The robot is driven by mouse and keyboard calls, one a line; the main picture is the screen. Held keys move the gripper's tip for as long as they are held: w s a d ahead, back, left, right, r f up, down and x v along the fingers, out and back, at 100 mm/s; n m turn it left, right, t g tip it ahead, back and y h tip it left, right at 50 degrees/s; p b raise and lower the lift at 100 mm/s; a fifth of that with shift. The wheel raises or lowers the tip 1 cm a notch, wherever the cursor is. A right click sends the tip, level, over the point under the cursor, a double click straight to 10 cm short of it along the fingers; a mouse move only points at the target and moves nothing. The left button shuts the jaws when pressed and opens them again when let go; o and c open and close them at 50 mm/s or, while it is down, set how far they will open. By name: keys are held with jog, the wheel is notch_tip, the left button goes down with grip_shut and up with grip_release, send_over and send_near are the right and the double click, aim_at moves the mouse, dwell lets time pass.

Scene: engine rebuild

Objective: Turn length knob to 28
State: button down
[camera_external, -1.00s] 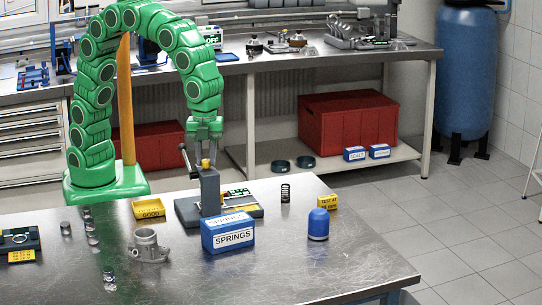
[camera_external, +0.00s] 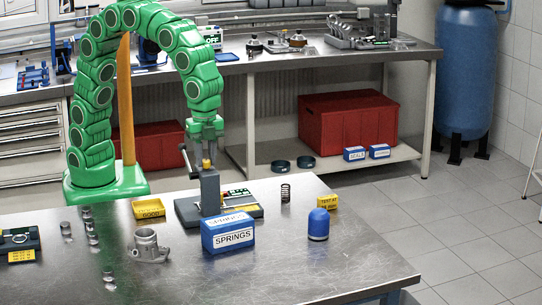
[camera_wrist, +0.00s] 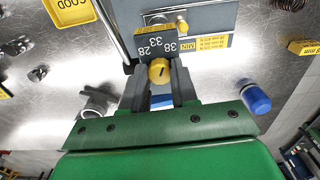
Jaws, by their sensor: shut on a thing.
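The yellow length knob (camera_wrist: 159,71) sits in front of a dark scale plate (camera_wrist: 158,42) marked 28, 33 and 38 in the wrist view. A dark line shows on the knob's face; which number it points at is too small to tell. My gripper (camera_wrist: 160,88) is shut on the knob, with one grey finger on each side. In the outside view my gripper (camera_external: 206,156) points down at the knob (camera_external: 207,164) on top of the grey post (camera_external: 210,192) of the tester. The fingers partly hide the knob there.
A blue SPRINGS box (camera_external: 228,235) stands in front of the tester. A lever (camera_external: 185,160) is at the post's left. A coil spring (camera_external: 286,193), a blue-capped bottle (camera_external: 318,224) and a yellow GOOD tray (camera_external: 148,208) stand nearby. The front right of the table is clear.

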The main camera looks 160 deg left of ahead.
aim_at(206, 160)
jog(key=n, duration=1.3)
jog(key=shift+a, duration=0.1)
jog(key=shift+n, duration=0.3)
dwell(0.3)
jog(key=c, duration=0.9)
grip_release()
jog(key=shift+o, duration=0.2)
jog(key=shift+r, duration=0.15)
jog(key=shift+r, duration=3.75)
